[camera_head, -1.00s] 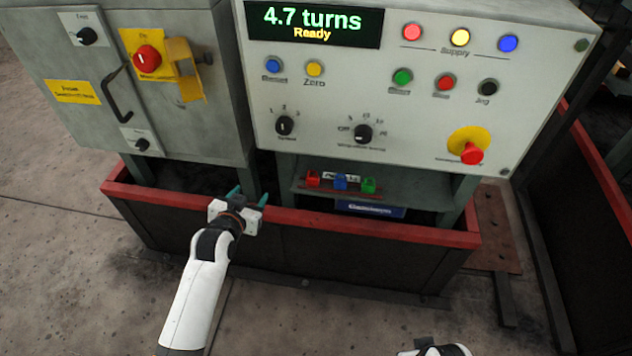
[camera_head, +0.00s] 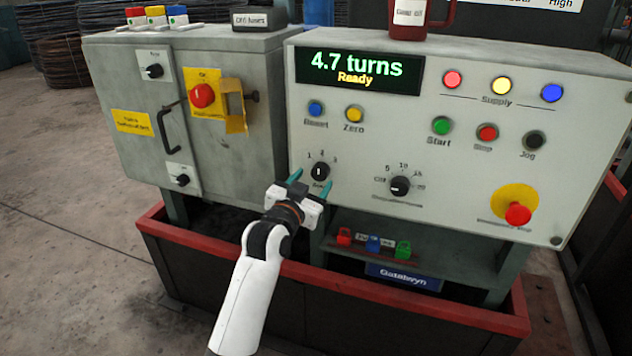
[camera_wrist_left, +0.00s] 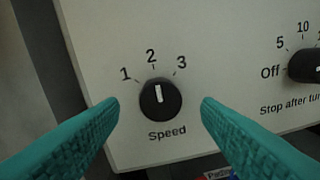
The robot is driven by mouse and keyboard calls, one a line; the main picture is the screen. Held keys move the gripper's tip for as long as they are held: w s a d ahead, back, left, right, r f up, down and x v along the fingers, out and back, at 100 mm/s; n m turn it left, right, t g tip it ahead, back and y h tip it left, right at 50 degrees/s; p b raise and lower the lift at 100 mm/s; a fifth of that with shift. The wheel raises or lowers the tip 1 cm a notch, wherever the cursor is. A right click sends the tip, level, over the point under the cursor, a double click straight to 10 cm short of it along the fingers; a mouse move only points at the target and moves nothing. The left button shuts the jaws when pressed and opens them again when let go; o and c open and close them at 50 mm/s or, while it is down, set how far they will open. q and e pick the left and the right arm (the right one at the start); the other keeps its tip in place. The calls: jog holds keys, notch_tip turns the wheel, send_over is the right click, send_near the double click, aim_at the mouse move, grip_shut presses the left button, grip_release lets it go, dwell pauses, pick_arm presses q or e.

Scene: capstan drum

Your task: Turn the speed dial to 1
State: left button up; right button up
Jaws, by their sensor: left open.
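The speed dial (camera_head: 319,171) is a round black knob with a white pointer line, low on the left of the light grey control panel. In the left wrist view the dial (camera_wrist_left: 160,99) has the marks 1, 2 and 3 above it and "Speed" below. Its white line points nearly straight up, at about 2. My left gripper (camera_head: 309,184) is open, its teal fingers pointing at the panel. In the left wrist view the fingers (camera_wrist_left: 160,110) stand on either side of the dial, apart from it. My right gripper is not in view.
The "Stop after turns" knob (camera_head: 400,186) is to the right of the speed dial. The blue Reset (camera_head: 316,109) and yellow Zero (camera_head: 354,114) buttons are above it. A red emergency stop (camera_head: 518,213) is at far right. A shelf with small coloured padlocks (camera_head: 373,243) is below.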

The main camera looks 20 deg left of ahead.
aim_at(320, 172)
pick_arm(q)
jog(key=shift+w+d, duration=0.15)
jog(key=shift+w, duration=1.1)
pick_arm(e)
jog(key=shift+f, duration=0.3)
pick_arm(q)
jog(key=c, duration=1)
jog(key=shift+r+n+p, duration=0.1)
jog(key=shift+n+p, duration=0.6)
jog(key=shift+p, duration=0.45)
jog(key=n+p, duration=0.6)
jog(key=n, duration=0.1)
jog(key=shift+n+t, duration=0.3)
jog(key=shift+n, duration=0.2)
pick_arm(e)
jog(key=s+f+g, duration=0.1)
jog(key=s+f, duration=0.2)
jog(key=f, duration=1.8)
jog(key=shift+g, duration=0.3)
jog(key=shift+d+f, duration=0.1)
